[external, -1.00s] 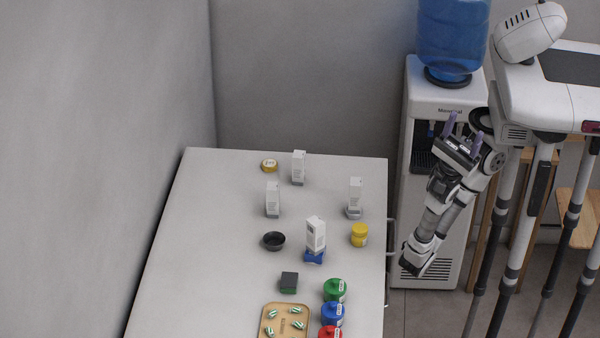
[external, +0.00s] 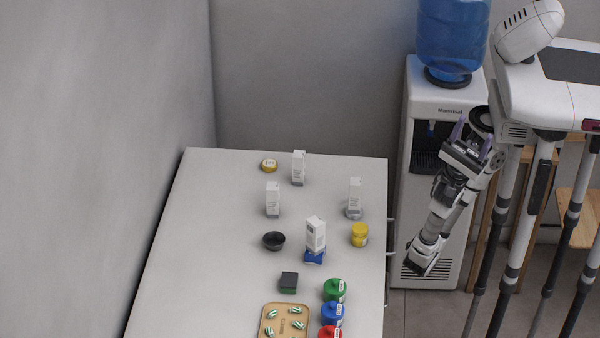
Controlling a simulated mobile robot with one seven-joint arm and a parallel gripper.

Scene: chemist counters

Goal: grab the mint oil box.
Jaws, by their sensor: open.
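Several upright white boxes stand on the counter, and their print is too small to read, so I cannot tell which is the mint oil box. One white box (external: 299,167) is at the back, one (external: 273,199) at the left, one (external: 355,197) at the right on a grey base. Another white box (external: 315,234) stands on a blue base (external: 314,257) nearer the middle. My gripper (external: 473,134) is open and empty, its purple fingers pointing up, in front of the water dispenser and well right of the counter.
The white counter (external: 220,240) also holds a yellow round tin (external: 269,165), a black bowl (external: 273,241), a yellow jar (external: 360,235), a dark block (external: 289,282), a wooden tray (external: 285,319) and green, blue and red jars. The water dispenser (external: 440,200) stands beyond its right edge.

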